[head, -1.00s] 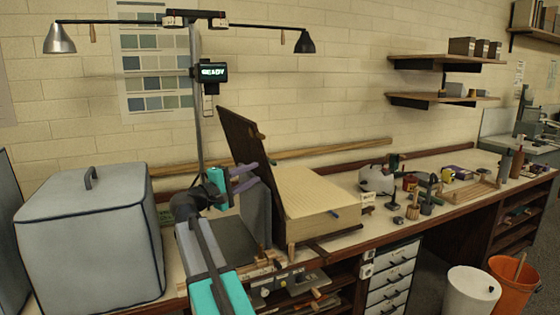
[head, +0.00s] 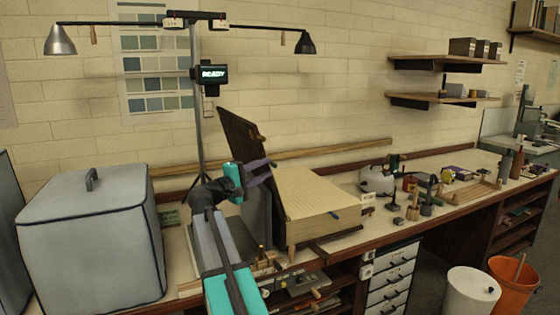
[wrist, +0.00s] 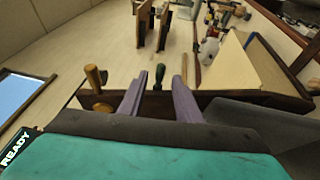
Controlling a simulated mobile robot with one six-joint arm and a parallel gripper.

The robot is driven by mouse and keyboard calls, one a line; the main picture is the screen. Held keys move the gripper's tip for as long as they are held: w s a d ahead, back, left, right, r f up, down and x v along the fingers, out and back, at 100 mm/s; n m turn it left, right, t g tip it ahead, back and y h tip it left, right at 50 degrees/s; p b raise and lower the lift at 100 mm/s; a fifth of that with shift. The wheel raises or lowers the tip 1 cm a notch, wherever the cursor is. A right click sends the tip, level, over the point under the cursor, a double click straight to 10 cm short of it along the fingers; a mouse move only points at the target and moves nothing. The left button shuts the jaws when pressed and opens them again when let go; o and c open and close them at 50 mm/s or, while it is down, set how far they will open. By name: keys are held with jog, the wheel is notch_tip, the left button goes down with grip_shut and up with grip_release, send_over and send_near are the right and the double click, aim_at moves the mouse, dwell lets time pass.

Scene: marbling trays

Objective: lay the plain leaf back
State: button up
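A dark brown board (head: 240,145) with a wooden peg stands steeply tilted at the left end of a pale stack (head: 310,190). Below it a plain dark grey panel (head: 259,222) stands upright. I cannot tell for certain which of the two is the plain leaf. My gripper (head: 272,170) is beside the brown board, above the grey panel. In the wrist view its purple fingers (wrist: 158,86) are apart with nothing held between them. The brown board's edge (wrist: 215,97) crosses just beyond the fingers, its peg (wrist: 95,76) to their left. The grey panel (wrist: 255,118) lies at lower right.
A grey covered box (head: 90,240) fills the bench's left end. A lamp stand (head: 197,120) with a READY screen (head: 213,74) rises behind my arm. Small tools and a wooden rack (head: 468,192) occupy the bench to the right. A white bin (head: 470,292) and orange bucket (head: 517,285) are on the floor.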

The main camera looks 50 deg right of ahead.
jog(key=d+p, duration=0.1)
jog(key=d, duration=0.7)
jog(key=shift+d+r+p, duration=0.35)
jog(key=shift+r+p, duration=0.05)
grip_shut()
